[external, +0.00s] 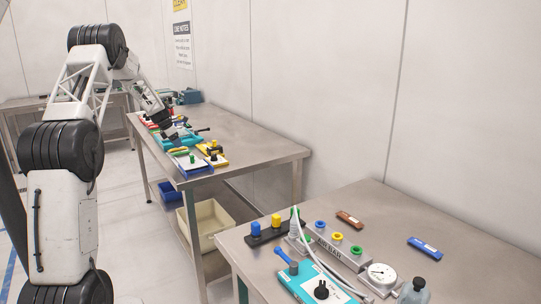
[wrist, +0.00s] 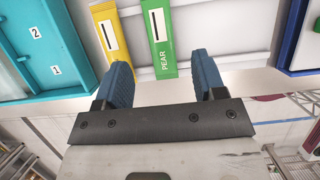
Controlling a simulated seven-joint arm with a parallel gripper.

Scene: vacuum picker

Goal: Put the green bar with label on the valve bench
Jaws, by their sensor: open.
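The green bar with a label reading "PEAR" (wrist: 158,40) lies beside a yellow bar in the wrist view, just beyond my fingertips. My gripper (wrist: 164,74) is open, its two blue fingers apart with nothing between them. The bar's near end is close to the gap between the fingers. In the external view my gripper (external: 172,133) is low over the far bench (external: 240,140); the green bar cannot be made out clearly there. The near bench (external: 450,260) carries a valve block (external: 328,248) with coloured ports and a round gauge (external: 381,273).
A yellow bar (wrist: 107,30) lies left of the green one, with a teal numbered tray (wrist: 45,50) further left. A blue-edged board (wrist: 300,40) is at right. On the near bench lie a brown bar (external: 350,218) and a blue bar (external: 425,246), with bare surface around them.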

